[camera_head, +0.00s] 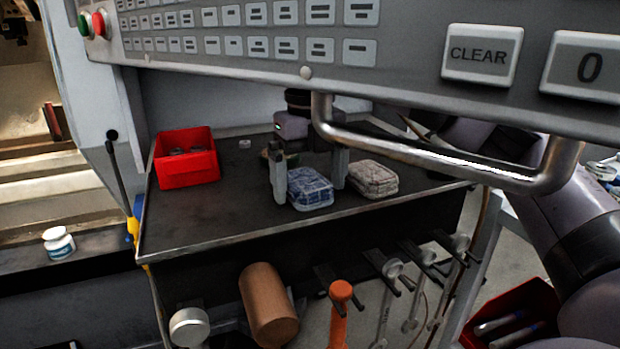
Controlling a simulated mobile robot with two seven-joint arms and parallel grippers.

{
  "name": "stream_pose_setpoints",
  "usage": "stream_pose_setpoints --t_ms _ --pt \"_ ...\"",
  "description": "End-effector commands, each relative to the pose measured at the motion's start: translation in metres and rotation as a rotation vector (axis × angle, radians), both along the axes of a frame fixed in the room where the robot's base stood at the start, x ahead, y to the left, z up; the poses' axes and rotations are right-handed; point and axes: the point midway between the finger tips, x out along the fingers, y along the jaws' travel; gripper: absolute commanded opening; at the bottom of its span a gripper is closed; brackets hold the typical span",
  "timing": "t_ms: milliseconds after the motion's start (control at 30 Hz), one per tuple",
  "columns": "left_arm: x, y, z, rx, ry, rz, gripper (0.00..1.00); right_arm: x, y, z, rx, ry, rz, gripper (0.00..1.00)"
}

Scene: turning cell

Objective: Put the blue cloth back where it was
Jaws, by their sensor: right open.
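The blue patterned folded cloth (310,189) lies on the dark bench top (225,220) near its front edge. My right gripper (309,191) reaches down over it from behind, with its fingers apart. One finger stands at the left side of the cloth and the other at its right side. I cannot tell whether the fingers touch it. A grey folded cloth (372,180) lies just right of the right finger. My left gripper is not in view.
A red bin (186,167) with dark items stands at the bench's left. The control panel with a metal handle (440,158) hangs in front, over my right arm. Tools hang below the bench's front edge. The bench's left middle is free.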

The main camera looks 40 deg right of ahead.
Motion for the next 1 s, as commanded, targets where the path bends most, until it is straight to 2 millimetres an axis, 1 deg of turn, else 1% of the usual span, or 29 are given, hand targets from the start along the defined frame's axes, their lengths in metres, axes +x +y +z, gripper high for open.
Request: stream_pose_setpoints --t_ms 33,100,300,400,533,1000 --pt "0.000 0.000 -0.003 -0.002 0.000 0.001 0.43 0.000 0.000 0.002 0.001 -0.002 0.000 0.95" --pt "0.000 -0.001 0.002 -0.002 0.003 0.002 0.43 0.001 0.001 0.019 0.001 -0.003 0.000 0.95" --pt "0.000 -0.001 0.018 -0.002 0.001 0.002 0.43 0.001 -0.008 0.056 0.000 -0.003 -0.002 0.95" --pt "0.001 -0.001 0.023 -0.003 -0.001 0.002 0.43 0.001 -0.008 0.065 -0.001 -0.002 -0.001 0.95" --pt "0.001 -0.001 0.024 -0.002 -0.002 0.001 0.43 0.001 -0.008 0.070 -0.001 0.000 0.000 0.95" --pt "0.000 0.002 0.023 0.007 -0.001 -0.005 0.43 0.001 -0.009 0.070 -0.001 0.000 0.000 0.95"
